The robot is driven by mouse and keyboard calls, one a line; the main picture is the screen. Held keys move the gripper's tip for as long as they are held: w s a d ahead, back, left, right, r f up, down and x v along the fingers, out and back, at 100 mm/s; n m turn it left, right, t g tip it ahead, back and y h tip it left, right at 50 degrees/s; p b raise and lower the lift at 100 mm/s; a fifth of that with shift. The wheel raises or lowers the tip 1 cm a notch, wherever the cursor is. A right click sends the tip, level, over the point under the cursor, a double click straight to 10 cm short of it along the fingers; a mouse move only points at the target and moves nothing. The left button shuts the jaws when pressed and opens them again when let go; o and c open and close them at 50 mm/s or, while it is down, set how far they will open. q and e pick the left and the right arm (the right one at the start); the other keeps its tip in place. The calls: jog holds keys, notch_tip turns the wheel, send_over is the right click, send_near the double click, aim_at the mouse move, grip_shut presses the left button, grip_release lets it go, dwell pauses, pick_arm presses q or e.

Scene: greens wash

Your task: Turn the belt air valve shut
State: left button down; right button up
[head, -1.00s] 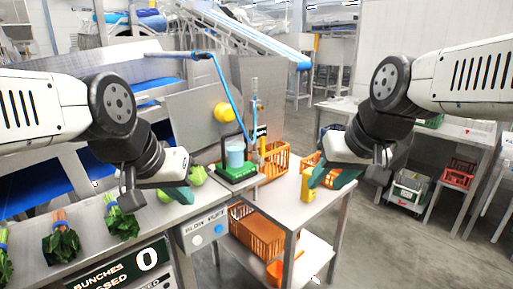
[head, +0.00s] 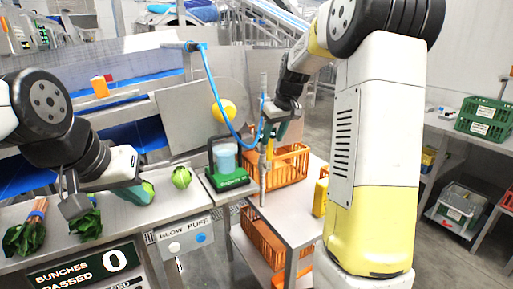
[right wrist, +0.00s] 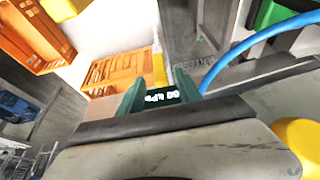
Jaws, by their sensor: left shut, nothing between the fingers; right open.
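A green-based device with a clear jar (head: 228,178) and an orange crate (head: 289,166) flank the pipe. A yellow dome (head: 223,110) is behind. My right arm hides much of the right.

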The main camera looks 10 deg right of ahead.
aim_at(271, 143)
jog(key=x, duration=0.5)
jog(key=shift+f, duration=0.35)
grip_shut()
dwell(1.1)
